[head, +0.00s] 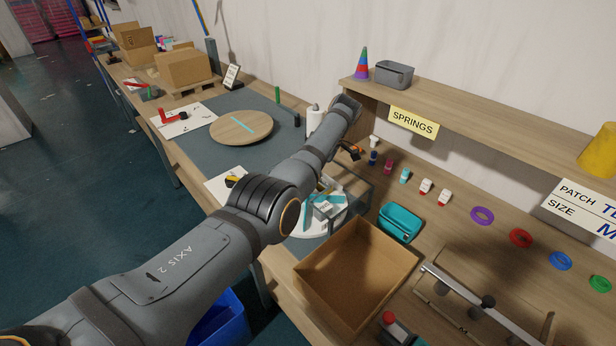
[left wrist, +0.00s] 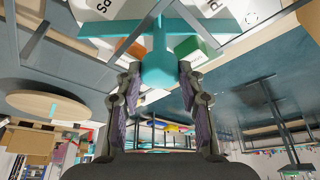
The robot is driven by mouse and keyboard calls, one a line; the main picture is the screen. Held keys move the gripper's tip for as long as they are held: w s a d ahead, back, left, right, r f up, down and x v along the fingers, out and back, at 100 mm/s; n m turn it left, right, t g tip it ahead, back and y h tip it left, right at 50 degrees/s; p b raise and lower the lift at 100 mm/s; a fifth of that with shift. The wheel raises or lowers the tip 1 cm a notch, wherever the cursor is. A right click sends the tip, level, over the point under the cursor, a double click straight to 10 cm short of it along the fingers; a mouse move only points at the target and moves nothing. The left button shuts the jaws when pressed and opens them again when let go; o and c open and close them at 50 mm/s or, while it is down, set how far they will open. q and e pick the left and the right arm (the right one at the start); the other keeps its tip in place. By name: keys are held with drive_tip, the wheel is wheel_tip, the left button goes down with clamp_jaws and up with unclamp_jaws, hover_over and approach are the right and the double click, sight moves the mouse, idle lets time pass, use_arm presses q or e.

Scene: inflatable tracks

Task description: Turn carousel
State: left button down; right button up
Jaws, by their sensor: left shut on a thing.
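The carousel is a white round plate (head: 305,231) on the bench, partly hidden behind my left forearm in the head view. It carries small boxes and a teal handle (head: 309,203) with crossing bars. In the left wrist view, the teal handle (left wrist: 190,27) spans the top, with a teal knob reaching down from it. My left gripper (left wrist: 160,85) is shut on that knob, one finger on each side. White printed boxes (left wrist: 100,8) and a green-and-white box (left wrist: 192,46) show close around the handle. In the head view, the forearm hides most of the grip. My right gripper is out of view.
A wooden disc (head: 241,128) with a teal strip lies on the grey mat farther back. An open cardboard box (head: 355,270) and a teal bin (head: 400,222) stand right of the carousel. A shelf (head: 470,107) runs above the bench. A blue bin (head: 222,322) sits below.

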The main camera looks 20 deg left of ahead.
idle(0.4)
use_arm(q)
drive_tip(key=c, duration=0.8)
unclamp_jaws()
drive_tip(key=shift+r, duration=0.1)
wheel_tip(320, 180, up, 10)
